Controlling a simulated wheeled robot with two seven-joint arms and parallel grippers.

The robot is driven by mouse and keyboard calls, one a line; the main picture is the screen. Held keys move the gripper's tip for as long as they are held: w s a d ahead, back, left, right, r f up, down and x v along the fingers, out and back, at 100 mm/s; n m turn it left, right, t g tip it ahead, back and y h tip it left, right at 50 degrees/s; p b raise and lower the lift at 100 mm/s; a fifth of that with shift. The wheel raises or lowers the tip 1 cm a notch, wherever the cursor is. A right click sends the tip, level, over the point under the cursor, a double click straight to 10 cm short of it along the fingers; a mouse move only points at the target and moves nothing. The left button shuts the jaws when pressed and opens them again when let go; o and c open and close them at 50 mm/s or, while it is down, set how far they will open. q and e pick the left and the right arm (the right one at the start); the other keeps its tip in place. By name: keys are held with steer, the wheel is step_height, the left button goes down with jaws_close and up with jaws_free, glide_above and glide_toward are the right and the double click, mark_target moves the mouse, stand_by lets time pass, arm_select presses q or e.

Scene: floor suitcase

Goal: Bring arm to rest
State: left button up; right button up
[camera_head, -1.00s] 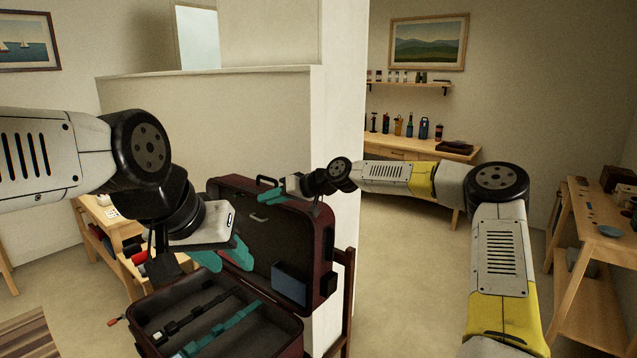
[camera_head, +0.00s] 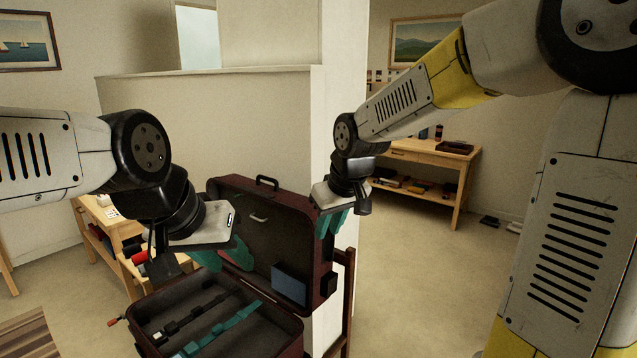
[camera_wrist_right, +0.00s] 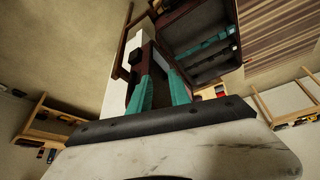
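My left gripper (camera_head: 224,257) hangs over the suitcase in the head view, its teal fingers spread and nothing visible between them. My right gripper (camera_head: 332,222) points down beside the upper right edge of the suitcase lid. In the right wrist view my right gripper (camera_wrist_right: 159,92) has its teal fingers apart with nothing held. The dark red suitcase (camera_head: 268,183) stands open, lid raised. It also shows in the right wrist view (camera_wrist_right: 192,24), beyond the fingertips.
A teal strap (camera_head: 222,328) lies in the suitcase base, and a blue flat item (camera_head: 289,285) sits against the lid. A white partition wall (camera_head: 215,115) rises behind. A wooden bench (camera_head: 425,158) stands at the back right, with open floor (camera_head: 430,270) before it.

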steer(key=s+d+r+m+t, duration=0.1)
steer(key=s+d+r+m, duration=0.1)
steer(key=s+d, duration=0.4)
steer(key=s+d+r+m, duration=0.2)
steer(key=s+d, duration=0.4)
steer(key=s, duration=0.6)
steer(key=shift+s+r+m+t, duration=0.2)
steer(key=shift+s+m+t, duration=0.15)
steer(key=shift+m, duration=0.45)
steer(key=shift+w, duration=0.1)
